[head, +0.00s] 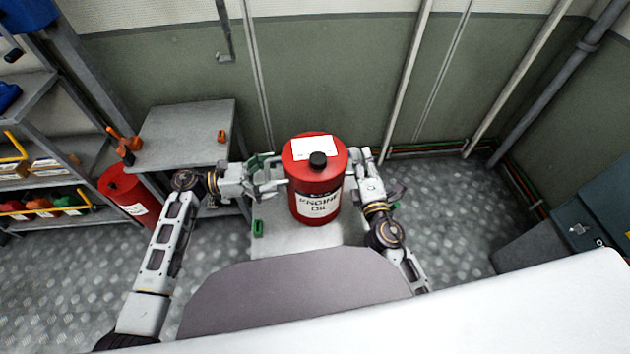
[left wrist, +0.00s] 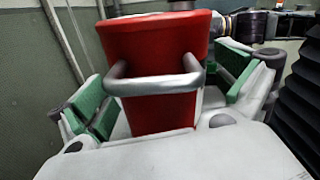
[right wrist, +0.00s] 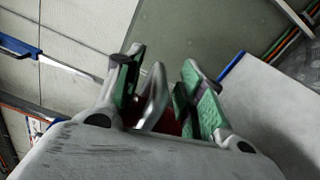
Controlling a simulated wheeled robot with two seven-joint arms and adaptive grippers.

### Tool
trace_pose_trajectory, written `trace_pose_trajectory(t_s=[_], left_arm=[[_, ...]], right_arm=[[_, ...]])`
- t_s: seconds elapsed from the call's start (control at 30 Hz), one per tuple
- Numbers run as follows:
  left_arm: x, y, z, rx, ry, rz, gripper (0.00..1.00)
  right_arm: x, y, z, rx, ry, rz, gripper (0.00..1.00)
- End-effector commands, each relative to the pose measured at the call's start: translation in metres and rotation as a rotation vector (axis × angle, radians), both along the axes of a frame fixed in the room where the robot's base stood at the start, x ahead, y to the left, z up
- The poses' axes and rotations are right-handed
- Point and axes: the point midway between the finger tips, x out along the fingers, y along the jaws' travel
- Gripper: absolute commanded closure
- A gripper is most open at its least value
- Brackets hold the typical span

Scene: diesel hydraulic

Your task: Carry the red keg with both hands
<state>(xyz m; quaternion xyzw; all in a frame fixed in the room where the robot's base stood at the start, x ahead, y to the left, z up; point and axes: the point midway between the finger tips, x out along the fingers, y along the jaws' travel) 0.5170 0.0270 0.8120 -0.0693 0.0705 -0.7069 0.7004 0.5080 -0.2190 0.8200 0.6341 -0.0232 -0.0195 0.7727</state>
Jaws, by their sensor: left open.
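The red keg (head: 316,205) is upright, with a black cap, a white label on top and an "ENGINE OIL" label in front. It appears to stand on a grey surface (head: 285,238). My left gripper (head: 276,178) is at the keg's left side. In the left wrist view its green-padded fingers are spread either side of the keg's grey handle (left wrist: 155,85), without closing on it. My right gripper (head: 357,170) is at the keg's right side, its tips partly hidden. In the right wrist view its fingers (right wrist: 158,90) stand apart, with the other grey handle (right wrist: 151,98) between them.
A grey table (head: 185,138) with small orange items stands behind my left arm. Another red container (head: 125,187) is beside it. Shelves (head: 45,155) stand at the far left. A dark teal cabinet (head: 590,225) is at the right. Open floor (head: 450,190) lies right of my right arm.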

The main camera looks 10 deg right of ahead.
Motion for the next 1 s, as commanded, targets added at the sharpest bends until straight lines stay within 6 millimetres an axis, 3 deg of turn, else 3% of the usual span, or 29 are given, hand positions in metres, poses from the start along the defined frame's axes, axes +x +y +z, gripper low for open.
trace_pose_trajectory(t_s=[0.57, 0.87, 1.0], left_arm=[[-0.0001, -0.009, 0.0002, 0.0, 0.0, 0.0, 0.0], [-0.0009, -0.0095, 0.0001, -0.001, 0.0, -0.003, 0.37], [-0.0016, -0.01, 0.0002, -0.001, 0.0, -0.005, 0.55]], right_arm=[[0.0091, -0.0006, -0.0002, 0.0, 0.002, 0.0, 0.61], [0.009, -0.0006, -0.0001, 0.0, 0.002, 0.0, 0.98], [0.009, -0.0006, -0.0004, 0.0, 0.002, 0.0, 1.0]])
